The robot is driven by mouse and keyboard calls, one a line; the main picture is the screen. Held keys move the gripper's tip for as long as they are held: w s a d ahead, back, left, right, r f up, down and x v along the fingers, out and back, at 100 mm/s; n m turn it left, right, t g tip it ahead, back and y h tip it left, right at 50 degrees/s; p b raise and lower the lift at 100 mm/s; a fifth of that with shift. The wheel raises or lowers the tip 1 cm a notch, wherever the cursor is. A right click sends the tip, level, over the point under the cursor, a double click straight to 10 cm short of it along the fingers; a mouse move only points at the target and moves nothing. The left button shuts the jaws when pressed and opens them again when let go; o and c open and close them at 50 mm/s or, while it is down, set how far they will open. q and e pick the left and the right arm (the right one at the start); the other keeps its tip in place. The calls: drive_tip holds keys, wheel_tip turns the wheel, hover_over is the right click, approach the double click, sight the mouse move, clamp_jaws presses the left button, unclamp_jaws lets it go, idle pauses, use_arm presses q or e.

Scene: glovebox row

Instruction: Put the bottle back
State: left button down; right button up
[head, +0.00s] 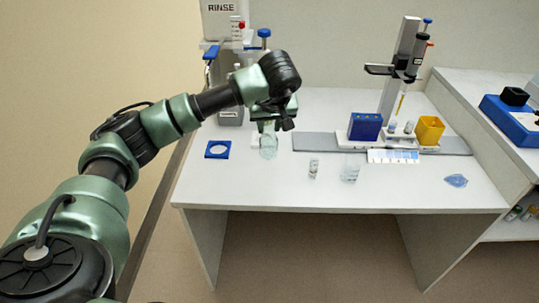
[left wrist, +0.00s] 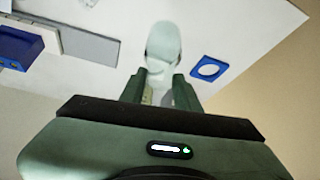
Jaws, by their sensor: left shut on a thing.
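A pale, see-through bottle (head: 268,147) is in my left gripper (head: 269,123), over the left part of the white table. In the left wrist view the bottle (left wrist: 163,42) stands out beyond the two fingers of the gripper (left wrist: 160,88), which are shut on its near end. I cannot tell whether its base touches the table. A blue square plate with a round opening (head: 217,149) lies to the left of the bottle, apart from it. The plate also shows in the left wrist view (left wrist: 209,68), and its opening is empty. My right gripper is not in view.
A rinse station (head: 221,22) stands at the back left. A grey strip (head: 318,142) carries a blue box (head: 365,127), a yellow box (head: 430,130) and a pipette stand (head: 402,60). A small vial (head: 313,168) and a clear beaker (head: 350,170) stand right of the bottle.

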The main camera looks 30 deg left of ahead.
sight(270, 151)
use_arm(q)
wheel_tip(270, 151, down, 10)
drive_tip(key=shift+f+p, duration=0.1)
drive_tip(key=shift+p, duration=0.2)
drive_tip(key=shift+f, duration=0.1)
drive_tip(key=c, duration=1)
unclamp_jaws()
drive_tip(key=shift+c, duration=0.2)
drive_tip(key=shift+r, duration=0.25)
drive_tip(key=v, duration=1.2)
drive_tip(key=shift+b, duration=0.35)
drive_tip(key=shift+d+f, duration=0.15)
